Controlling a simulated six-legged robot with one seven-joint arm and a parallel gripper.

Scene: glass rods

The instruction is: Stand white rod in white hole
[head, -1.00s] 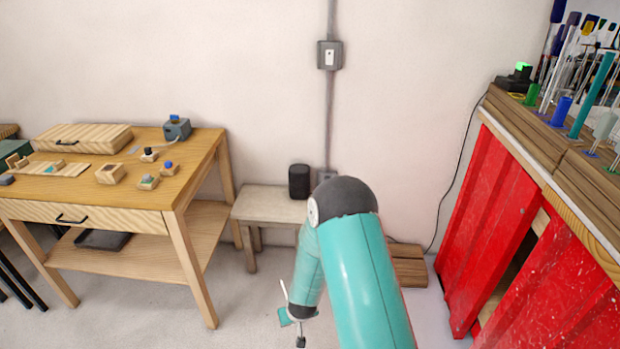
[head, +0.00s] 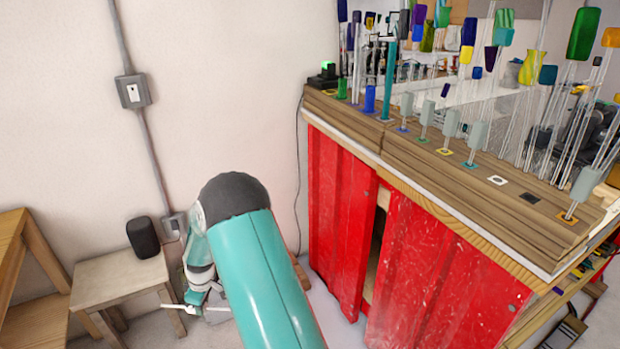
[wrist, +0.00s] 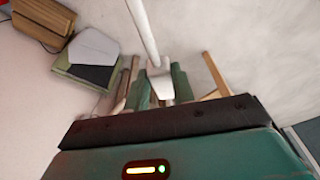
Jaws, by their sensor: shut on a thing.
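My gripper (head: 195,297) hangs low at floor height, left of the red cabinet, in the head view. In the wrist view my gripper (wrist: 160,84) is shut on the white rod (wrist: 144,30), which runs up out of the picture, slightly tilted. In the head view the white rod (head: 172,306) shows as a thin pale bar lying nearly level across the gripper.
Coloured rods (head: 388,80) and clear glass rods crowd the bench top around the white hole. Red corrugated doors (head: 340,220) front the bench. A small stool (head: 118,280) with a black speaker (head: 143,237) stands at the left. Pale floor lies between.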

